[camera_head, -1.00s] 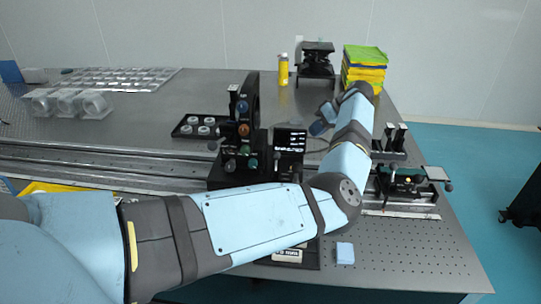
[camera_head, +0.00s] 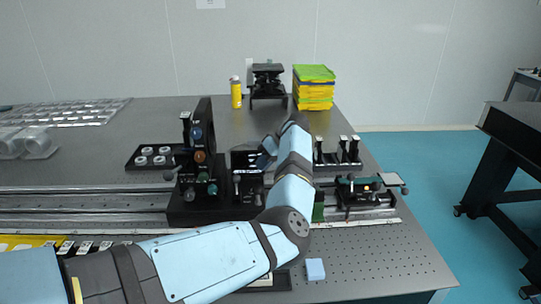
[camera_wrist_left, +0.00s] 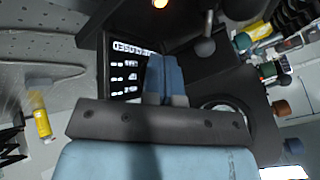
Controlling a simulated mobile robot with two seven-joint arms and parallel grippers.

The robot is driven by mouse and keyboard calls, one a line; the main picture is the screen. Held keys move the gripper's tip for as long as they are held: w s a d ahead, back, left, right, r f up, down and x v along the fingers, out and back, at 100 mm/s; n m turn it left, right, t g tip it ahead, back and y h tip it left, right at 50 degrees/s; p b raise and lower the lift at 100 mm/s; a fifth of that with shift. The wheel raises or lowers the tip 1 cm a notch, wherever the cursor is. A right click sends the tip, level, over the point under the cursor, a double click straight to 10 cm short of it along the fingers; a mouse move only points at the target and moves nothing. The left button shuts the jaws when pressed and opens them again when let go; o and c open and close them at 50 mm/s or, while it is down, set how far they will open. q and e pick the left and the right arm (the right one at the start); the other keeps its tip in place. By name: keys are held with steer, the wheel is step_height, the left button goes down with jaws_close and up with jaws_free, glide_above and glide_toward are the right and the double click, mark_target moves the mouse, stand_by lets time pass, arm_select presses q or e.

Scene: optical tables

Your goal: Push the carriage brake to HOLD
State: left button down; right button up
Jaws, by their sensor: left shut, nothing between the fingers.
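A black carriage (camera_head: 192,205) with an upright plate of coloured knobs sits on the rail left of centre. Beside it stands a black box with a display panel (camera_head: 244,159); the lit panel also shows in the left wrist view (camera_wrist_left: 124,68). A grey ball knob on a stem (camera_wrist_left: 205,47) sticks out beside the panel in the left wrist view. I cannot tell whether it is the brake, and no HOLD mark is legible. My left gripper (camera_head: 265,156) is beside the box; its blue fingers (camera_wrist_left: 164,72) are shut and empty, in front of the panel edge. Contact cannot be told.
A black tray with white rings (camera_head: 155,156) lies behind the rail (camera_head: 90,200). A second carriage (camera_head: 365,190) is at the rail's right end. A yellow bottle (camera_head: 236,92) and stacked yellow and green pieces (camera_head: 313,88) stand at the back. A light-blue block (camera_head: 315,269) lies in front.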

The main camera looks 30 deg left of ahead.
mark_target(236, 185)
arm_select(q)
steer(key=x, duration=0.3)
steer(key=shift+s+a+f, duration=0.15)
steer(key=shift+s+a, duration=0.05)
steer(key=shift+s, duration=0.05)
steer(key=shift+s+a, duration=0.15)
steer(key=shift+s, duration=0.35)
steer(key=shift+s+a, duration=0.2)
steer(key=shift+s, duration=0.3)
steer(key=shift+s+a+r, duration=0.3)
steer(key=shift+s, duration=0.35)
steer(key=shift+w, duration=0.1)
